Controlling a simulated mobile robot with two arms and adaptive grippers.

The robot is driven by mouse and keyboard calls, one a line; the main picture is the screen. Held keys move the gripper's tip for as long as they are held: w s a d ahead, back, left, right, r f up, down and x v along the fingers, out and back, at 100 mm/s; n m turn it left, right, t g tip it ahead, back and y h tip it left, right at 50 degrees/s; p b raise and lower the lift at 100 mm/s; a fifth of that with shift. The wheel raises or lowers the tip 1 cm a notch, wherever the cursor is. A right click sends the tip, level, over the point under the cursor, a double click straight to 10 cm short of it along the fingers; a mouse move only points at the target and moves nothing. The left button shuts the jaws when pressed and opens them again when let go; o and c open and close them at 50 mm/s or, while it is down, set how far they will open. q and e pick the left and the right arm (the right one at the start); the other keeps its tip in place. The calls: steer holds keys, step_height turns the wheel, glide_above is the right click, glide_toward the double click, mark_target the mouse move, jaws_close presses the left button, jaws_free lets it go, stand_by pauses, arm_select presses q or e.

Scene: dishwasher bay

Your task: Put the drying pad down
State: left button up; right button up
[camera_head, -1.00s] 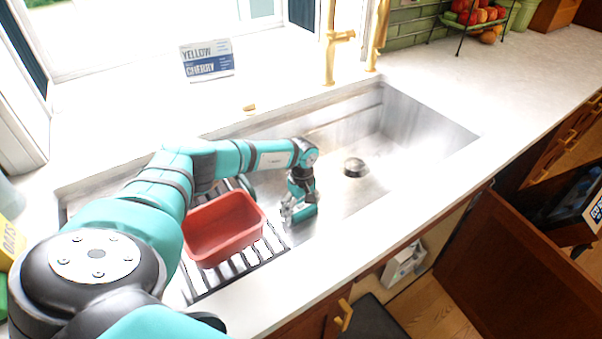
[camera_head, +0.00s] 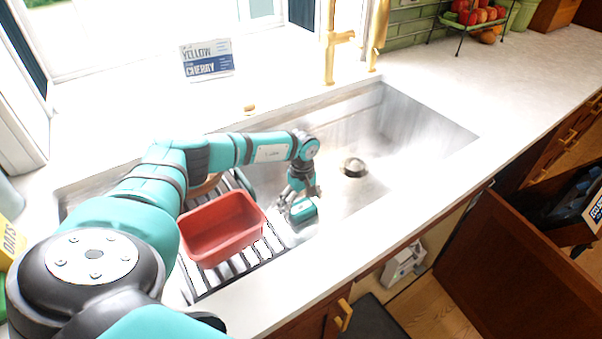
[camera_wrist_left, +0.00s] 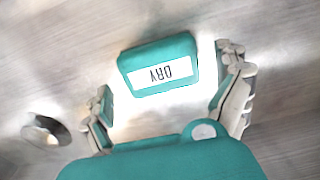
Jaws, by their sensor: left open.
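In the head view the pad (camera_head: 304,211) is low in the steel sink (camera_head: 350,203), right of the red tub. My left gripper (camera_wrist_left: 165,75) is open above the pad. In the wrist view its fingers stand on either side, with gaps between them and the block. In the head view the left gripper (camera_head: 298,198) reaches down into the sink and partly covers the pad. The pad appears to rest on the sink floor. My right gripper is not in view.
A red tub (camera_head: 222,228) stands on a slatted rack (camera_head: 240,265) left of the pad. The drain (camera_head: 354,167) is to the right, with bare sink floor around it. Gold faucets (camera_head: 335,45) rise behind the sink. The counter at right is mostly clear.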

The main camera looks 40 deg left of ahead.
mark_target(301, 206)
arm_select(q)
step_height(301, 206, up, 10)
steer(key=shift+f, duration=0.25)
stand_by(0.5)
